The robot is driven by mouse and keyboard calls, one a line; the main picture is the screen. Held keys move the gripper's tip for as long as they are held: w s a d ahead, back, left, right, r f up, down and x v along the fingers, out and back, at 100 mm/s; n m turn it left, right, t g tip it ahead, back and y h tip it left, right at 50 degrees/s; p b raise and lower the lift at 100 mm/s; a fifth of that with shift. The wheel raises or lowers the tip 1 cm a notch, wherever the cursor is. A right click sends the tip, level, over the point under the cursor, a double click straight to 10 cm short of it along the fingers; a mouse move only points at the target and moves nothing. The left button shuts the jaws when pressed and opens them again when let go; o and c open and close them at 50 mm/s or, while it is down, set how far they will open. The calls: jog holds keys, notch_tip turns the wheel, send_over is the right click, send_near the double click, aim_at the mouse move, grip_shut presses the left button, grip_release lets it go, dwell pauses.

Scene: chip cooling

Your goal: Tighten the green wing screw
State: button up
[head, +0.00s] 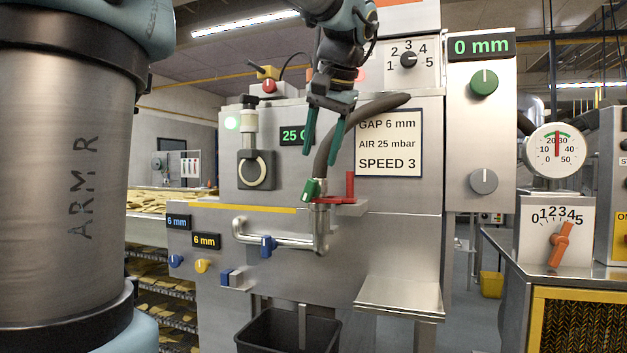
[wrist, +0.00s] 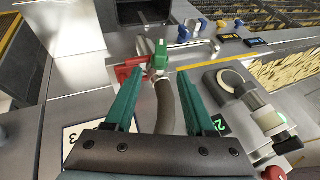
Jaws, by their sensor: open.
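The green wing screw (head: 311,188) is at the upper end of the metal pipe, where the dark hose (head: 335,128) meets it. It also shows in the wrist view (wrist: 160,56), just beyond the fingertips and between their lines. A white mark is on it. My gripper (head: 322,148) has green fingers and points down above the screw. Its fingers are apart with nothing gripped, and in the wrist view (wrist: 159,74) the hose runs between them. No contact between fingers and screw is visible.
A red bracket (head: 349,189) stands right beside the screw. A settings sign (head: 389,142) is on the machine wall to the right. A black bin (head: 270,335) stands below.

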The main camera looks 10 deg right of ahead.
aim_at(313, 179)
jog(key=p+x, duration=0.1)
jog(key=x, duration=0.6)
jog(key=shift+w+f, duration=0.2)
jog(key=shift+f, duration=0.15)
grip_shut()
